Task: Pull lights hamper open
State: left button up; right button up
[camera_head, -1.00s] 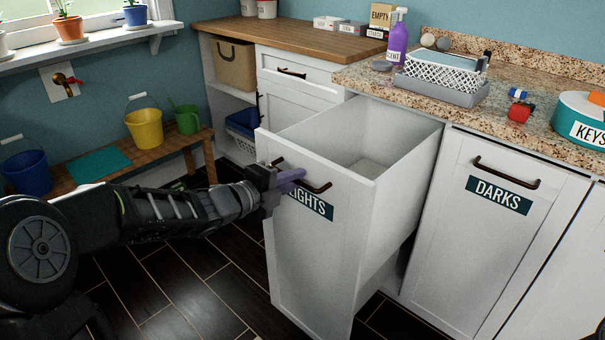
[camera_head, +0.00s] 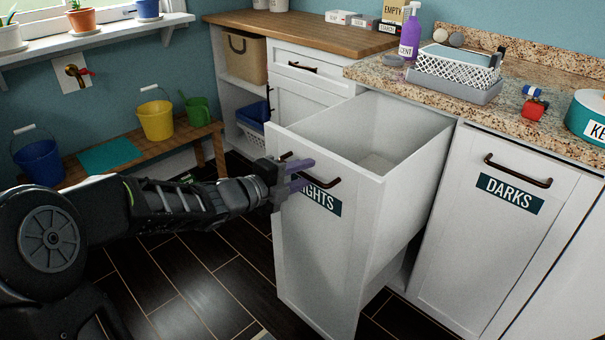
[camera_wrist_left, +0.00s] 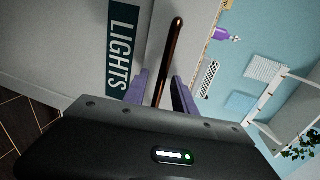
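The white lights hamper (camera_head: 325,255) is a tall pull-out bin with a teal "LIGHTS" label, and it stands well out from the cabinet. Its inside looks empty as far as I can see. My left gripper (camera_head: 299,175) is at the top of its front panel, with its purple fingers spread apart. The dark bronze handle (camera_head: 331,184) passes between the fingers. In the left wrist view the handle (camera_wrist_left: 170,57) lies between the two fingers of the gripper (camera_wrist_left: 160,92), with gaps beside it. The gripper hides part of the handle and label. My right gripper is out of view.
The closed darks hamper (camera_head: 490,220) is to the right, under a granite counter (camera_head: 395,78) holding a white basket (camera_head: 458,66) and a purple bottle (camera_head: 410,40). A wooden bench (camera_head: 128,160) with buckets stands at the left. Dark floor (camera_head: 200,275) is clear before the hamper.

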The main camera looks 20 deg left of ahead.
pick_arm(q)
jog(key=p+v, duration=0.1)
jog(key=v, duration=0.6)
jog(key=shift+s, duration=0.35)
jog(key=shift+a, duration=0.1)
